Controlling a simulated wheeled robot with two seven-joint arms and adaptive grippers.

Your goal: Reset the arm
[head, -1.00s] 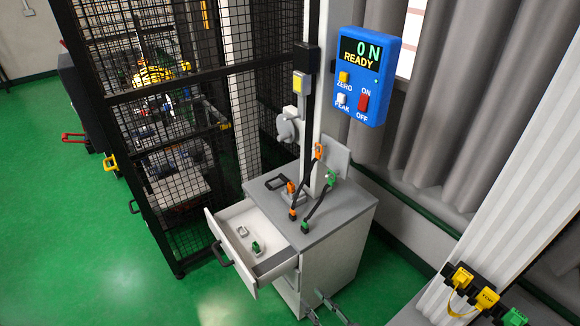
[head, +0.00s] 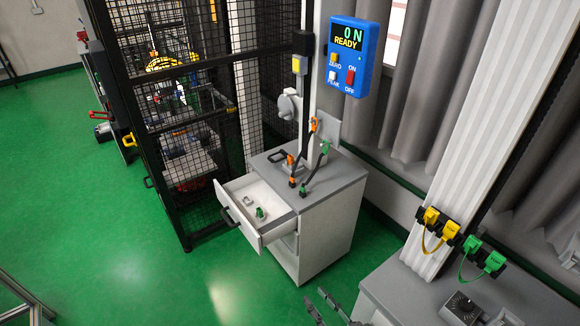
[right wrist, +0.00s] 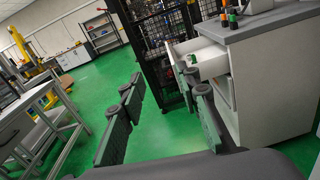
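My right gripper (head: 316,298) shows at the bottom of the head view, in front of the grey cabinet (head: 325,235). Its two fingers are apart with nothing between them. In the right wrist view the open right gripper (right wrist: 163,100) has its fingers over the green floor, with the cabinet (right wrist: 275,90) to the right. My left gripper is not in view.
The cabinet's top drawer (head: 230,216) is pulled out and holds a small green part (head: 260,213). A black mesh cage (head: 170,90) stands behind. The blue display (head: 351,57) reads "0 N READY". A grey bench (head: 400,290) is at lower right. Floor is open at left.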

